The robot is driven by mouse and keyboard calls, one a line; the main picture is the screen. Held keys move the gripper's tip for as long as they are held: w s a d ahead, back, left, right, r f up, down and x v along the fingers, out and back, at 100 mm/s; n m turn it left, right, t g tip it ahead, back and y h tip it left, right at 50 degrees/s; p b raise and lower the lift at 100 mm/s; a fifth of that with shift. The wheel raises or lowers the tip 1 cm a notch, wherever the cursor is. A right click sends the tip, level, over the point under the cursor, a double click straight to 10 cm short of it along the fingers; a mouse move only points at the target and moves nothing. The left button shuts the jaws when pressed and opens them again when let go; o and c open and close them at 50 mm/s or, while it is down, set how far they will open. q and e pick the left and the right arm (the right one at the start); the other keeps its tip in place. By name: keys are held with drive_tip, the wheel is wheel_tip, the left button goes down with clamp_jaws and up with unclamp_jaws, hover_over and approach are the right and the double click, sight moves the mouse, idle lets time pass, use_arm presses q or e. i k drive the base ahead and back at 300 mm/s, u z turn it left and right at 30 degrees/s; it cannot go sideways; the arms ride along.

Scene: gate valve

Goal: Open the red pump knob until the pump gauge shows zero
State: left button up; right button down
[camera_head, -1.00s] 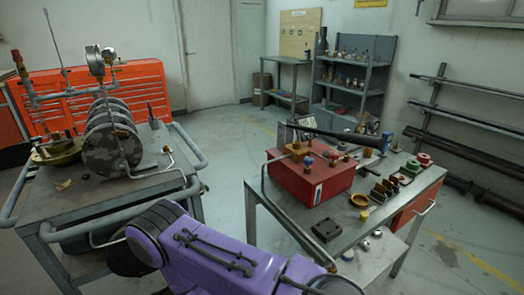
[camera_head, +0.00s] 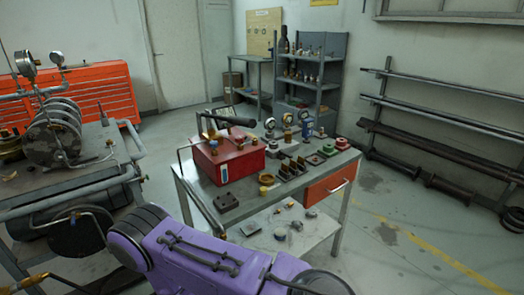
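The red pump (camera_head: 238,166) is a box on the left part of the grey workbench (camera_head: 240,203), with a black lever handle (camera_head: 228,117) above it. Small fittings stand on its top. I cannot tell for certain which is the red knob. Several round dial gauges stand behind and to the right of the pump, among them a gauge (camera_head: 287,119). I cannot tell which belongs to the pump, and no dial can be read at this size. Neither of my grippers is in view. A purple link of mine fills the bottom middle, apart from the pump.
A cart with flanged pipework (camera_head: 52,140) stands at the left, before an orange tool chest (camera_head: 108,92). A grey shelf (camera_head: 308,70) is at the back, and a pipe rack (camera_head: 440,130) is on the right. Open floor lies right of the workbench.

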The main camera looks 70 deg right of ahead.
sight(239, 139)
drive_tip(key=u, duration=1.75)
drive_tip(key=i, duration=1.15)
drive_tip(key=z, duration=4.35)
drive_tip(key=i, duration=1)
drive_tip(key=z, duration=2.25)
